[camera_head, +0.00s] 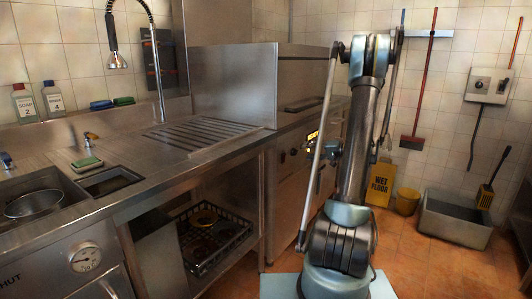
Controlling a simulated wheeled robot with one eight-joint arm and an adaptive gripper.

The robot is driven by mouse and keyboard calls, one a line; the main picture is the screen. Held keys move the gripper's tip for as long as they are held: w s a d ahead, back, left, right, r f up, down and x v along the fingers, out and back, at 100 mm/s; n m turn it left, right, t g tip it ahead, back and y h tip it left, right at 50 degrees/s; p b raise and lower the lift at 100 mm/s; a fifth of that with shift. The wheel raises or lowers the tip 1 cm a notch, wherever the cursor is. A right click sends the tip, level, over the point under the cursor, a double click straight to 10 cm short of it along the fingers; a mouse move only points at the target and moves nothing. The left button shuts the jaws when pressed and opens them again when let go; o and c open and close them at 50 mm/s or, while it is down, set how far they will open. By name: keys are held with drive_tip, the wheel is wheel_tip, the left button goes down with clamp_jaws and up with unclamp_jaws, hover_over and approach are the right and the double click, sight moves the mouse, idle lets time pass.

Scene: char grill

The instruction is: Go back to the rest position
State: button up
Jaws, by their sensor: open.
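My arm (358,150) stands upright just right of the middle of the head view, rising from its rounded base joint to an elbow near the top. No held object can be seen.
A steel counter (150,165) with a sink pan (35,205) runs along the left. A rack (215,240) sits below it. A grill unit (235,85) stands close left of my arm. A wet floor sign (380,185), yellow bucket (407,201) and grey basin (452,222) are at the back right.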

drive_tip(key=s+a+r+g+h, duration=0.15)
drive_tip(key=s+a, duration=0.25)
drive_tip(key=s, duration=0.4)
drive_tip(key=s+a+r+n+g+h, duration=0.1)
drive_tip(key=s+a+g+h, duration=0.15)
drive_tip(key=s, duration=0.45)
drive_tip(key=s+a+r+g+h, duration=0.15)
drive_tip(key=s+a, duration=0.25)
drive_tip(key=s, duration=0.4)
drive_tip(key=s+d+f+h, duration=0.2)
drive_tip(key=s, duration=0.6)
drive_tip(key=s+d+f+n+h, duration=0.1)
drive_tip(key=s+d+f+h, duration=0.1)
drive_tip(key=s, duration=0.6)
drive_tip(key=s+d+f+n+h, duration=0.1)
drive_tip(key=s+d+f+h, duration=0.1)
drive_tip(key=s, duration=0.6)
wheel_tip(320, 180, down, 2)
drive_tip(key=shift+s+f+g+h, duration=0.1)
drive_tip(key=shift+s+g+h, duration=0.2)
drive_tip(key=shift+h, duration=0.45)
